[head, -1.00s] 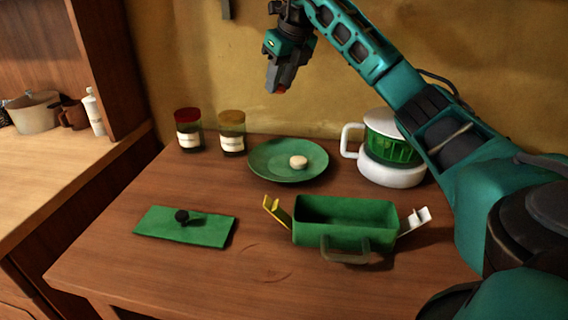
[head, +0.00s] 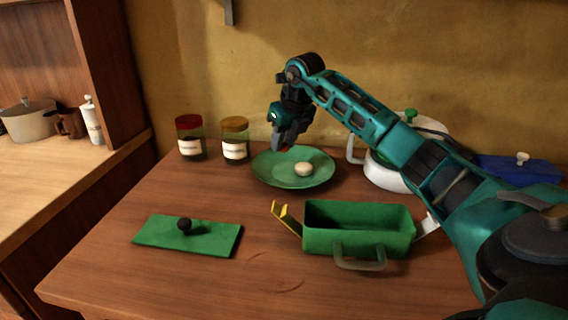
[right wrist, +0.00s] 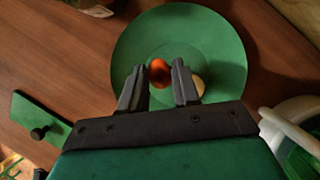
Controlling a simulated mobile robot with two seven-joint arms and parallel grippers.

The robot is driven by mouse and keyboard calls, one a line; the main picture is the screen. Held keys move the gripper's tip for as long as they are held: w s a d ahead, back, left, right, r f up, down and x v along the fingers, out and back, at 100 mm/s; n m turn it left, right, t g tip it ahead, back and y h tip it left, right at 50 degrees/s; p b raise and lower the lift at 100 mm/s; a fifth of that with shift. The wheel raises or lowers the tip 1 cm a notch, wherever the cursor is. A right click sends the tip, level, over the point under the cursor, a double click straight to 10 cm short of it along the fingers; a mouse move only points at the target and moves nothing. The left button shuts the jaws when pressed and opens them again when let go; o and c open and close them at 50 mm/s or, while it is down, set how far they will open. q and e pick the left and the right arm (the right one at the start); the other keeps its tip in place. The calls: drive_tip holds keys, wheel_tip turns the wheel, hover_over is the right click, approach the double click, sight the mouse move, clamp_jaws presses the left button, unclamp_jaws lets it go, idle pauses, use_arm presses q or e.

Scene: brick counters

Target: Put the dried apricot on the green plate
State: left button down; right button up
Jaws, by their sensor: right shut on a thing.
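The green plate (head: 265,172) lies at the back of the table, and a pale round item (head: 304,169) rests on it. My right gripper (head: 284,147) is just above the left part of the plate, pointing down. It is shut on the orange dried apricot (right wrist: 159,70), which shows between the fingertips in the right wrist view. In that view the plate (right wrist: 225,50) spreads out beneath the fingers, and the pale item (right wrist: 198,86) is beside the right finger. In the head view the apricot is mostly hidden by the fingers. My left gripper is not seen.
Two jars, red-lidded (head: 190,138) and yellow-lidded (head: 235,138), stand left of the plate. An open green box (head: 350,242) with a handle stands in front. A green lid with a black knob (head: 160,233) lies at front left. A white pot (head: 385,176) is partly behind my arm.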

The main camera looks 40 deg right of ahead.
sight(284, 170)
drive_tip(key=shift+f, duration=0.65)
wheel_tip(284, 170, down, 4)
drive_tip(key=shift+f+b, duration=0.1)
drive_tip(key=shift+b, duration=0.3)
drive_tip(key=o, duration=1)
drive_tip(key=shift+f, duration=0.1)
